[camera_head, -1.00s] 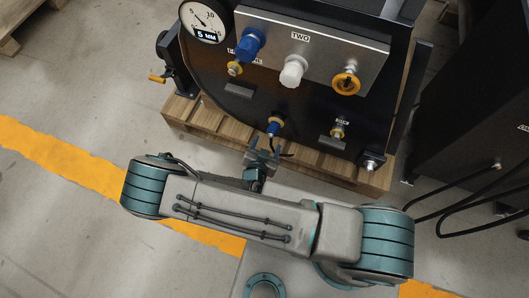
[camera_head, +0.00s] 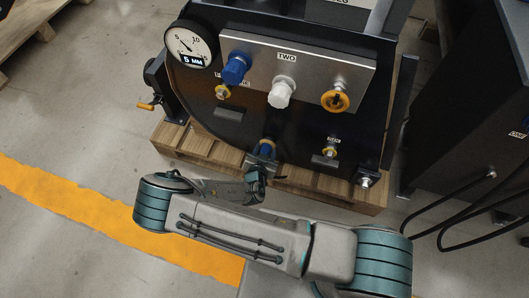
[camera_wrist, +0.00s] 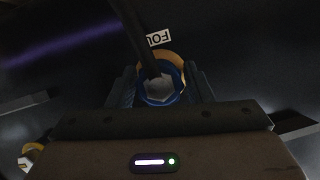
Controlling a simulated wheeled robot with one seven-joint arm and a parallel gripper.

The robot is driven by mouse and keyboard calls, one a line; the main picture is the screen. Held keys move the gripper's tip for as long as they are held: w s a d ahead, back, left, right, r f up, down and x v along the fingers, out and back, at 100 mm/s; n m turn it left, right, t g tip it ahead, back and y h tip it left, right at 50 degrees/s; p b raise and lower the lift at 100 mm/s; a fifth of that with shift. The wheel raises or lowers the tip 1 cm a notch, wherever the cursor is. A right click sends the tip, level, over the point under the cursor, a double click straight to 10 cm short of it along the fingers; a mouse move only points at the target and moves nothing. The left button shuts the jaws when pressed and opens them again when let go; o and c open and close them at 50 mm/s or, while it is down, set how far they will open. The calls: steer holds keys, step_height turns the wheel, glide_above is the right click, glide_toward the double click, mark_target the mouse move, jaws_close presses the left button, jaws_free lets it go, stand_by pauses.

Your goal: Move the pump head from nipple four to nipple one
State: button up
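The blue pump head (camera_head: 267,149) sits on the lower middle nipple of the dark plate. In the wrist view the blue pump head (camera_wrist: 160,92) has a grey hex centre, a dark hose crossing it, and a yellow ring (camera_wrist: 172,57) behind it. A label there reads "FOU", partly hidden. My gripper (camera_head: 262,164) is at the pump head; in the wrist view its fingers (camera_wrist: 162,90) stand on either side of it. Whether they press on it I cannot tell. Two bare yellow-ringed nipples show, at the left (camera_head: 222,92) and lower right (camera_head: 330,152); their labels are unreadable.
A grey panel (camera_head: 305,65) above carries a blue knob (camera_head: 236,68), a white knob (camera_head: 282,92) under "TWO", and a yellow knob (camera_head: 335,99). A gauge (camera_head: 190,45) is at the left. A pallet (camera_head: 290,179) lies below. A dark cabinet (camera_head: 470,110) with hoses stands right.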

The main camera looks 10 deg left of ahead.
steer(key=c, duration=0.7)
steer(key=shift+s, duration=0.1)
steer(key=shift+s+a, duration=0.15)
steer(key=shift+s, duration=1.4)
steer(key=s, duration=0.4)
steer(key=shift+a+b, duration=0.1)
steer(key=shift+b, duration=0.25)
